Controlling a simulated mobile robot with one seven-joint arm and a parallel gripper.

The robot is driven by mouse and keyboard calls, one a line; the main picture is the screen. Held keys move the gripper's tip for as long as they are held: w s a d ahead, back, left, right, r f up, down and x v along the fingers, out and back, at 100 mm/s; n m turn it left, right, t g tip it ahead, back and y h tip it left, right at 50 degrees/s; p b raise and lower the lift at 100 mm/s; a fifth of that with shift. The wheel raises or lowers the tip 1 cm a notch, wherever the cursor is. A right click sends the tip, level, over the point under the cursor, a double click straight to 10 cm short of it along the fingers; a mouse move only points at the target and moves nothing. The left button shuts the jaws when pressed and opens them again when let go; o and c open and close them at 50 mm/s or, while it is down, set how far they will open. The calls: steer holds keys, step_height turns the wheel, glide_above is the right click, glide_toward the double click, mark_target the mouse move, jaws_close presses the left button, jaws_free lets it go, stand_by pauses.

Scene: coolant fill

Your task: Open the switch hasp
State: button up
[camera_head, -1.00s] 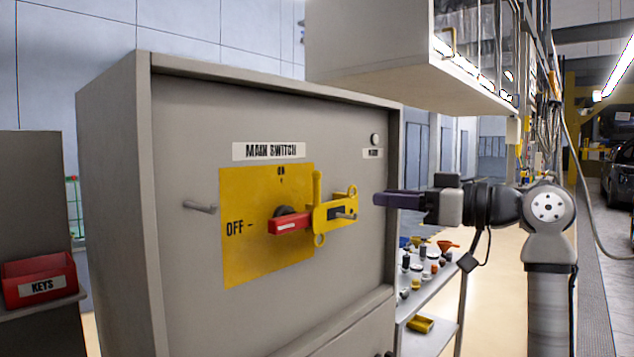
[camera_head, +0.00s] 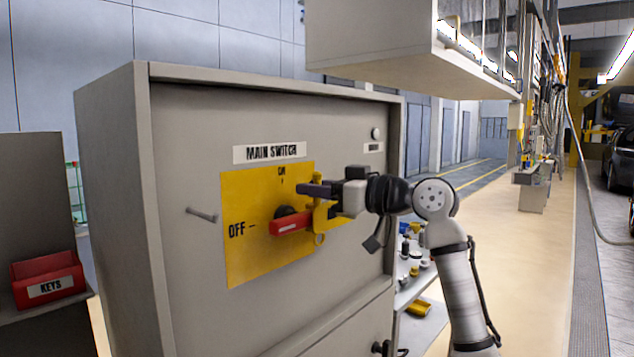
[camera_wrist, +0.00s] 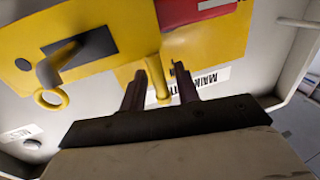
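The yellow switch hasp (camera_head: 320,216) sits at the right end of the red switch handle (camera_head: 291,226) on the yellow plate (camera_head: 245,262), partly hidden by my gripper. The red handle points sideways toward OFF. In the wrist view the hasp body (camera_wrist: 120,35) shows with a dark slot, a grey pin (camera_wrist: 52,70) and a ring (camera_wrist: 50,99). My gripper (camera_head: 303,189) is at the hasp's upper part. In the wrist view my gripper (camera_wrist: 159,78) is open, its dark fingers on either side of the hasp's yellow post (camera_wrist: 155,80), with gaps visible.
The grey cabinet (camera_head: 180,150) has a raised rim and a small grey peg (camera_head: 201,214) on its front. A red KEYS box (camera_head: 45,280) stands at left. A shelf with small parts (camera_head: 415,285) is at right, below my arm. A wall cabinet (camera_head: 370,40) hangs above.

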steer(key=shift+a, duration=0.1)
jaws_close()
stand_by(0.4)
